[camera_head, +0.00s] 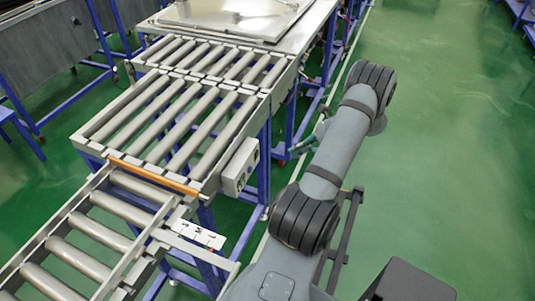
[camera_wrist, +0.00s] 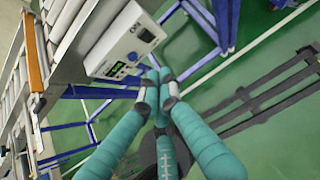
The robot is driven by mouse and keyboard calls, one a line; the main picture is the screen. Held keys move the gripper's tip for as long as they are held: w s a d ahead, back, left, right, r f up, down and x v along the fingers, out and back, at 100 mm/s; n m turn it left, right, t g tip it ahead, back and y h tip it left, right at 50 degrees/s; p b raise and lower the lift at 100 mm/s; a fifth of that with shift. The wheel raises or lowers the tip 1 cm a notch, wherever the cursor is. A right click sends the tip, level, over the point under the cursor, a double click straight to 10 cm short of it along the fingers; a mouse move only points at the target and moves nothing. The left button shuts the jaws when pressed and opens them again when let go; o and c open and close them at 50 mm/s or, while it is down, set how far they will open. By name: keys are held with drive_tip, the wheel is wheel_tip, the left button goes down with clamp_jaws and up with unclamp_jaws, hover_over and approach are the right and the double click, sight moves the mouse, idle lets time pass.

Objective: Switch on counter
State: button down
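The counter looks to be a white box (camera_wrist: 124,42) on the side of the roller conveyor. In the head view the gripper (camera_head: 304,143) is partly hidden behind my arm.
The roller conveyor (camera_head: 96,150) runs along the left, with an orange bar (camera_head: 153,175) across it. A white labelled plate (camera_head: 199,236) sits on its near side. Blue legs (camera_head: 292,115) stand below. Green floor (camera_head: 450,130) is open to the right.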

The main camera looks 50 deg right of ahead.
sight(256, 156)
drive_tip(key=w+r+p+x, duration=0.2)
drive_tip(key=p+x, duration=0.3)
drive_tip(key=x, duration=0.7)
drive_tip(key=shift+w+a+f, duration=0.15)
drive_tip(key=shift+a, duration=0.15)
drive_tip(key=shift+w+a+r+g, duration=0.1)
drive_tip(key=shift+w+r+g, duration=0.15)
drive_tip(key=shift+w+g, duration=0.4)
drive_tip(key=shift+s+r, duration=0.1)
